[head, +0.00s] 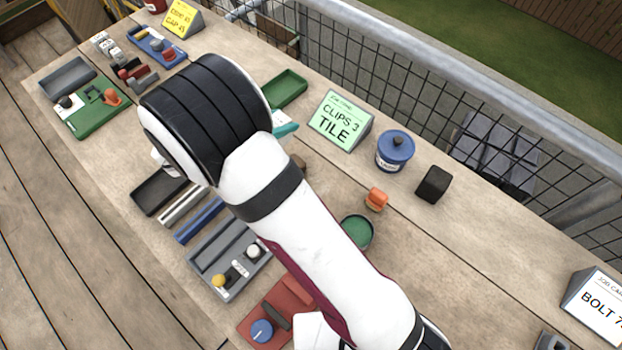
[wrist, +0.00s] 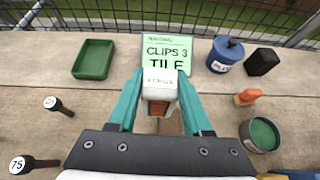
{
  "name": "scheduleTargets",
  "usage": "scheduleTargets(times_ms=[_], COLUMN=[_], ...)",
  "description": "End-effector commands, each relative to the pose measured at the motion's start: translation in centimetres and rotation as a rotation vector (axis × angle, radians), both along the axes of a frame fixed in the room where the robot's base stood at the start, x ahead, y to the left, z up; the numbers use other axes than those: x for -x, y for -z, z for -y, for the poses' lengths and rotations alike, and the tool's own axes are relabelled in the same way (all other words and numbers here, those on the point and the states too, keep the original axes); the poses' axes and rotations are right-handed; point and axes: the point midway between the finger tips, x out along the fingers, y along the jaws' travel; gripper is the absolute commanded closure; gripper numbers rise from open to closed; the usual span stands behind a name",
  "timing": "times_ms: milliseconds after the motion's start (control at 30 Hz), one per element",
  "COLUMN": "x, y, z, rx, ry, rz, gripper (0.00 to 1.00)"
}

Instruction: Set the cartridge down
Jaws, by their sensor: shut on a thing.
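The cartridge (wrist: 160,84) is a small white block with dark lettering on its face and an orange-brown part below. It sits between the teal fingers of my gripper (wrist: 160,98) in the wrist view, and the gripper is shut on it. Its lower end and any contact with the bench are hidden. In the head view my arm hides most of the gripper; only a bit of a teal finger (head: 286,124) shows. A green card reading CLIPS 3 TILE (head: 341,121) stands just beyond the gripper; it also shows in the wrist view (wrist: 168,52).
An empty green tray (wrist: 94,60) lies left of the card. A blue lidded pot (head: 395,150), a black block (head: 433,184), an orange item (head: 376,199) and a round green-topped tin (head: 357,232) stand to the right. A mesh railing (head: 400,80) runs behind the bench.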

Motion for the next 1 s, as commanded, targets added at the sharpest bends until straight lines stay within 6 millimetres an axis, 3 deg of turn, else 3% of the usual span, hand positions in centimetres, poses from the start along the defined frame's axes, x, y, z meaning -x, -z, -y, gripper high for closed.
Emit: scheduleTargets(times_ms=[167,300,400,533,667,900,1000], x=[3.9,8.6,11.7,14.2,14.1,11.3,10.6], y=[0.0,-0.1,-0.2,-0.3,0.7,5.1,6.2], z=[7.4,13.6,16.9,19.2,18.1,11.4,9.7], rx=[0.002,0.001,0.001,0.001,0.003,0.002,0.002], ry=[0.119,0.228,0.293,0.339,0.345,0.346,0.348], rz=[-0.003,-0.003,-0.003,-0.001,-0.003,-0.001,-0.001], gripper=[1.0,1.0,1.0,1.0,1.0,1.0,1.0])
